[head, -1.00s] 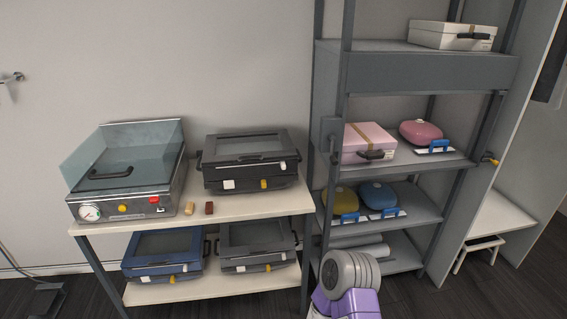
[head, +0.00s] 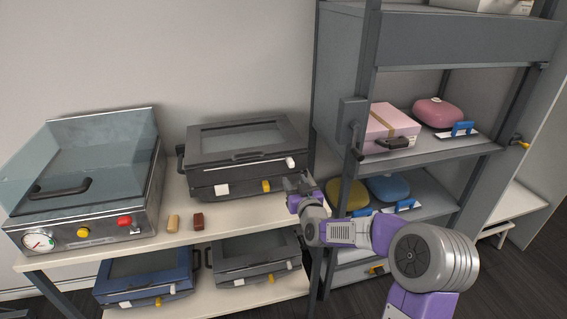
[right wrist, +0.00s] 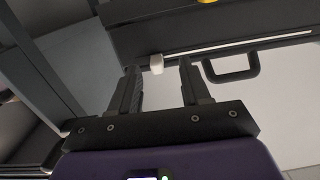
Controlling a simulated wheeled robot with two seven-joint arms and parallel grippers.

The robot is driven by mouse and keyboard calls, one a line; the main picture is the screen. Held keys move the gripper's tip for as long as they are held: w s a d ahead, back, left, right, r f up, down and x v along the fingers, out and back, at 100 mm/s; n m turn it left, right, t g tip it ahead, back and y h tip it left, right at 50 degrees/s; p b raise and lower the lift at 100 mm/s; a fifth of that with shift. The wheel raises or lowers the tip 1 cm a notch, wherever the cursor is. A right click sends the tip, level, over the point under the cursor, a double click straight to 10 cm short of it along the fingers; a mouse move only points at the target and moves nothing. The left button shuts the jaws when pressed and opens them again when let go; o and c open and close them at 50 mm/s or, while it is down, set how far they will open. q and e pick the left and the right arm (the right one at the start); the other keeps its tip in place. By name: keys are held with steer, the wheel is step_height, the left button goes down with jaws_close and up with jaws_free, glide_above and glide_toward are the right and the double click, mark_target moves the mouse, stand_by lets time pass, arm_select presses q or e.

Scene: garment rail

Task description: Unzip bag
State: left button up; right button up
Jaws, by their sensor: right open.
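No bag with a visible zip can be made out. A black flat case (head: 240,153) with a window lid lies on the upper board of the table. It has a white knob (head: 290,162), a yellow knob (head: 266,186) and a front handle. My right gripper (head: 297,184) is open and empty at the right front corner of this case. In the right wrist view a white knob (right wrist: 157,63) shows between the open fingers, beyond their tips, on a dark case edge (right wrist: 200,46). A dark handle (right wrist: 232,66) is to its right. My left gripper is not in view.
A glass-lidded machine (head: 85,190) stands left on the table board (head: 60,260). Blue (head: 145,272) and grey (head: 250,257) cases lie below. The right rack (head: 345,190) holds a pink box (head: 385,125) and rounded cases.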

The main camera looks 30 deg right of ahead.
mark_target(292, 165)
steer(key=shift+w+d+r+t, duration=0.15)
steer(key=shift+d+r, duration=0.1)
steer(key=shift+r, duration=0.2)
steer(key=shift+w+d+r+t, duration=0.1)
steer(key=shift+d+r+t, duration=0.1)
steer(key=shift+r, duration=0.25)
steer(key=shift+w+d+r+h, duration=0.1)
steer(key=shift+w+r+h, duration=0.1)
steer(key=shift+h, duration=0.2)
steer(key=shift+b+x, duration=0.35)
steer(key=shift+x, duration=3)
steer(key=shift+f, duration=0.15)
jaws_close()
